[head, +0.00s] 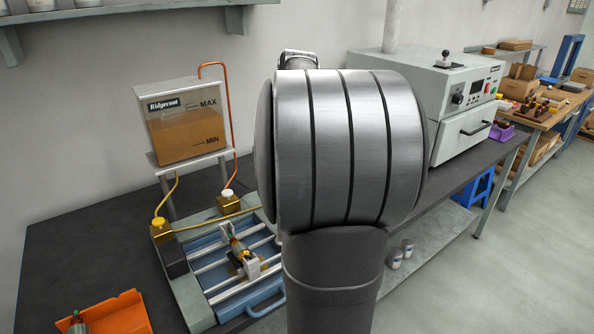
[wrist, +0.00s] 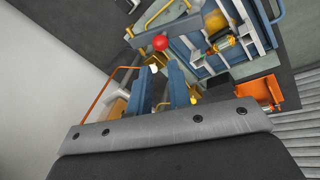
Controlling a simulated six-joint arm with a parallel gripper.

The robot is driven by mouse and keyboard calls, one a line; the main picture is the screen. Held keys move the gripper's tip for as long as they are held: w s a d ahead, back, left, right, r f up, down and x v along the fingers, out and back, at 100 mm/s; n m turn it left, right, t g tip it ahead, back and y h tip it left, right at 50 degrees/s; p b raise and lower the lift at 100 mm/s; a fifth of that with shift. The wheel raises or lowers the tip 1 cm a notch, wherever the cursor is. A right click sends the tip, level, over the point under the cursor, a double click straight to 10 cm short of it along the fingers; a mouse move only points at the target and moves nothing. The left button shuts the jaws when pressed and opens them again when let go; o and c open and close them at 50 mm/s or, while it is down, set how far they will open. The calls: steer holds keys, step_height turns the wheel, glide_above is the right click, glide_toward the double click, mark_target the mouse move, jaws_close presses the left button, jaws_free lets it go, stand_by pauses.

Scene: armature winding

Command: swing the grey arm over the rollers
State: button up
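In the wrist view, a grey bar that looks like the grey arm (wrist: 184,28) lies along one side of the blue roller bed, with a red knob (wrist: 160,42) by it. The rollers (wrist: 168,9) run beside it, and an armature (wrist: 222,45) lies across them. My gripper (wrist: 160,69) is open and empty, with the red knob just beyond its fingertips. In the head view, the rollers (head: 213,271) carry the armature (head: 242,254). My own arm hides my gripper and the right side of the roller bed there; I cannot make out the red knob.
A Ridgecoat tank (head: 186,128) stands on a shelf behind the bed, with an orange pipe (head: 230,115) beside it. Brass blocks (head: 229,205) with hoses sit at the bed's back. An orange tray (head: 118,315) is front left. A grey oven (head: 428,88) stands right.

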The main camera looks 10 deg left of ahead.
steer(key=w+d+f+m, duration=0.1)
steer(key=m, duration=0.1)
steer(key=w+d+f+m+y, duration=0.1)
steer(key=d+m, duration=0.1)
steer(key=m, duration=0.1)
steer(key=w+d+f+m+g+y, duration=0.1)
steer(key=f+m, duration=0.1)
steer(key=shift+w+d, duration=0.2)
steer(key=shift+d, duration=0.1)
jaws_close()
steer(key=w+d+m+y, duration=0.1)
steer(key=m, duration=0.1)
steer(key=w+d+f+m+y, duration=0.1)
steer(key=d+m, duration=0.1)
steer(key=m, duration=0.1)
steer(key=w+d+f+m, duration=0.1)
steer(key=m, duration=0.1)
steer(key=shift+d+f+m+y, duration=0.15)
steer(key=shift+d+m+y, duration=0.2)
steer(key=shift+m+y, duration=0.05)
steer(key=a+f, duration=0.8)
steer(key=a, duration=0.1)
steer(key=shift+s+a, duration=0.2)
steer(key=shift+a, duration=0.05)
